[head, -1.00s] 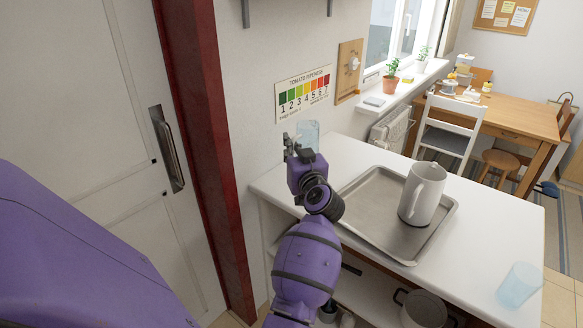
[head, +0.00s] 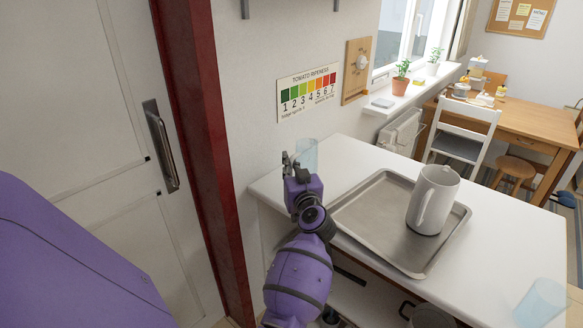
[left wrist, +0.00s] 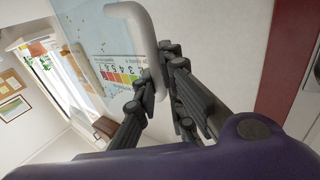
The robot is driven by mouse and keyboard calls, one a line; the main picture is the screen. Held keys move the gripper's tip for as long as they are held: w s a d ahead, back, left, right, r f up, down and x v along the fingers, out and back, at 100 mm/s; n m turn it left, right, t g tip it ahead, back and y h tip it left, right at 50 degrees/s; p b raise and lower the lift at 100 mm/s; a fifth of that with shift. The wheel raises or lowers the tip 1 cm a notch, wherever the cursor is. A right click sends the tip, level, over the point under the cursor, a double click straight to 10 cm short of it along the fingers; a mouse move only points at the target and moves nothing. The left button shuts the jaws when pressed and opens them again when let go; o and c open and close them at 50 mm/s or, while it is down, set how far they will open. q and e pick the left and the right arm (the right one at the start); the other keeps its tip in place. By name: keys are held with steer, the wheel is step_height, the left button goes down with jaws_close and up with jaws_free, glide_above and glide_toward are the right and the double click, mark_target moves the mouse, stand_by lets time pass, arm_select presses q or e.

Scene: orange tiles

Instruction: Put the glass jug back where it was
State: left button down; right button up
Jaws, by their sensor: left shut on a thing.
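The glass jug (head: 307,154) is pale blue and see-through. It shows in the head view at the left back of the white counter (head: 500,255), in front of the wall. My left gripper (head: 293,160) is shut on the jug's handle. In the left wrist view the pale handle (left wrist: 148,45) runs between the fingers (left wrist: 160,85), with the clear blue body (left wrist: 85,38) beyond it. The gripper partly hides the jug's base, so I cannot tell whether it touches the counter. My right gripper is not in view.
A metal tray (head: 362,225) with a grey-white pitcher (head: 433,200) lies right of my arm. A ripeness chart (head: 308,93) hangs above the jug. A door (head: 85,130) is at left.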

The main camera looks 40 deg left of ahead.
arm_select(q)
steer(key=shift+f, duration=0.25)
steer(key=c, duration=1.8)
jaws_free()
steer(key=shift+c, duration=0.2)
steer(key=shift+r, duration=0.1)
